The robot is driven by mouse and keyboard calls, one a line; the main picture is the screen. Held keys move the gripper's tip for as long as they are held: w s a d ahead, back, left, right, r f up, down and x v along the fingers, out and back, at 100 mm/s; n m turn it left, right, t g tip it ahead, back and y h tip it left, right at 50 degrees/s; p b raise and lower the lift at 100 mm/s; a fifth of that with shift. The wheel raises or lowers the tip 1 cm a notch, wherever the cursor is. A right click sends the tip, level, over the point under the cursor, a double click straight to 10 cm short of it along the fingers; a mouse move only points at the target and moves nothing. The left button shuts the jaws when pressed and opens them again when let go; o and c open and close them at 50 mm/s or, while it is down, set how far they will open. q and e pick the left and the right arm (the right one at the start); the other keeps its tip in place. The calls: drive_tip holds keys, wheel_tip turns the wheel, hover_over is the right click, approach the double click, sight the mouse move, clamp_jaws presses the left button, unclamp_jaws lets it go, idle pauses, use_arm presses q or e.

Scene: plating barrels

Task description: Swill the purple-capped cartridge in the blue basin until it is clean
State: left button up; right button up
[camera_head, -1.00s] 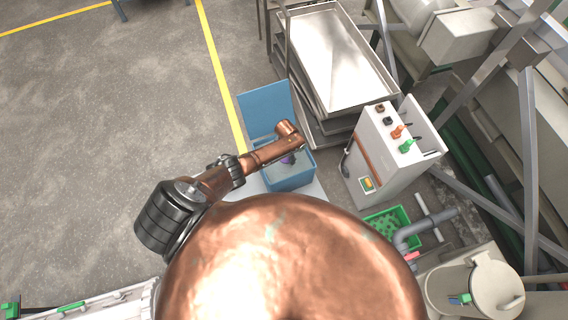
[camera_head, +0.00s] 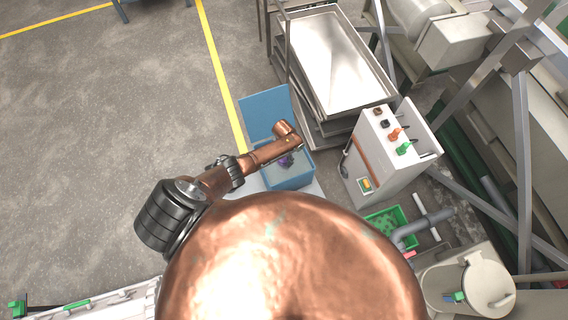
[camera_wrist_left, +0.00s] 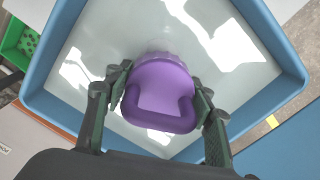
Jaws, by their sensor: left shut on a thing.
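The purple-capped cartridge (camera_wrist_left: 160,90) shows in the left wrist view between the two fingers of my left gripper (camera_wrist_left: 160,96), which is shut on its purple cap. The cap faces the camera, and a pale clear part of the body shows beyond it; the rest is hidden. It is over or in the pale water inside the blue basin (camera_wrist_left: 272,36); I cannot tell how deep. In the head view the basin (camera_head: 290,182) stands under my left forearm, with a bit of purple cap (camera_head: 286,161) below the wrist. My right gripper is not in view.
A blue upright panel (camera_head: 265,111) stands at the basin's far side. A white control box (camera_head: 380,160) with coloured knobs stands to the right, and stacked metal trays (camera_head: 335,60) stand behind. A green crate (camera_head: 384,225) is nearer right. Open floor lies left.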

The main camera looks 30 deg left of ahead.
use_arm(q)
wheel_tip(320, 180, up, 2)
drive_tip(key=shift+r+p, duration=0.1)
drive_tip(key=shift+p, duration=0.6)
drive_tip(key=shift+r, duration=6.75)
